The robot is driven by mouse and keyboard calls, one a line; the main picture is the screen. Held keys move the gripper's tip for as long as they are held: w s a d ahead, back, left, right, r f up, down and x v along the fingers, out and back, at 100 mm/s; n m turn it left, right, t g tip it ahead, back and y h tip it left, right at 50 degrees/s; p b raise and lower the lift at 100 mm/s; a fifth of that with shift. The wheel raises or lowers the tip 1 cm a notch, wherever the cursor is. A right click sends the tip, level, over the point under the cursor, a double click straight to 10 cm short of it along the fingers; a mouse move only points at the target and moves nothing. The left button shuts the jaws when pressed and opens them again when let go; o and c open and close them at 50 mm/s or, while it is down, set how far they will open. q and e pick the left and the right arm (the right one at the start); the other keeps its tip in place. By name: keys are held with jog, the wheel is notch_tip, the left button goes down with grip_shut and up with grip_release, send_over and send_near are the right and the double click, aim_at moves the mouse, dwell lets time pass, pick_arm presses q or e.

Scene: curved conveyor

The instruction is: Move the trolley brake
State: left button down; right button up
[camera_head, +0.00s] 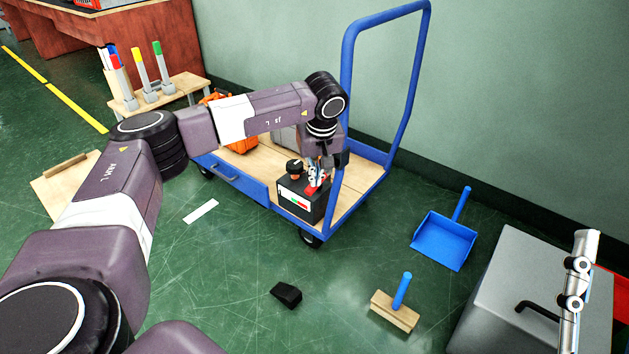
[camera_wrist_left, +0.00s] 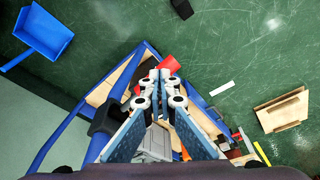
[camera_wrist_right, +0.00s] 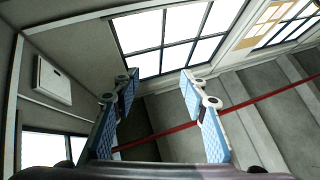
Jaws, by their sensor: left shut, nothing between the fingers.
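A blue trolley (camera_head: 240,183) with a wooden deck stands against the wall. At its near corner is a black brake box (camera_head: 290,204) with a black-and-orange knob, a white, red and green label strip and a red lever (camera_head: 311,191). My left gripper (camera_head: 316,182) points down over the box, shut and empty, right at the lever. In the left wrist view the red lever (camera_wrist_left: 171,63) shows just beyond the fingertips (camera_wrist_left: 160,76); I cannot tell whether they touch. My right gripper (camera_wrist_right: 158,78) is open and empty, facing windows; it shows at the right edge of the head view.
A black wedge (camera_head: 286,294), a brush (camera_head: 397,309) and a blue dustpan (camera_head: 446,238) lie on the green floor. A grey box (camera_head: 520,270) stands at the lower right. An orange item (camera_head: 243,145) and a grey case lie on the deck. The trolley handle (camera_head: 412,80) rises behind the gripper.

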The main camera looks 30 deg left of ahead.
pick_arm(q)
jog(key=shift+f, duration=0.5)
jog(key=shift+s+d+r, duration=0.1)
jog(key=shift+r, duration=0.05)
jog(key=shift+s+d+r+p, duration=0.2)
jog(key=shift+s+d+p, duration=0.25)
jog(key=shift+d+p, duration=0.1)
jog(key=shift+s+d+r+p, duration=0.15)
jog(key=shift+s+d+p, duration=0.3)
jog(key=shift+d+p, duration=0.1)
pick_arm(e)
jog(key=w+f+g+h, duration=0.1)
jog(key=w+f+g, duration=0.3)
jog(key=f, duration=0.5)
jog(key=shift+w+f+g+h, duration=0.3)
jog(key=shift+g+h, duration=0.1)
jog(key=shift+g, duration=0.3)
pick_arm(q)
jog(key=shift+r, duration=0.1)
jog(key=v, duration=1.2)
jog(key=shift+a, duration=0.1)
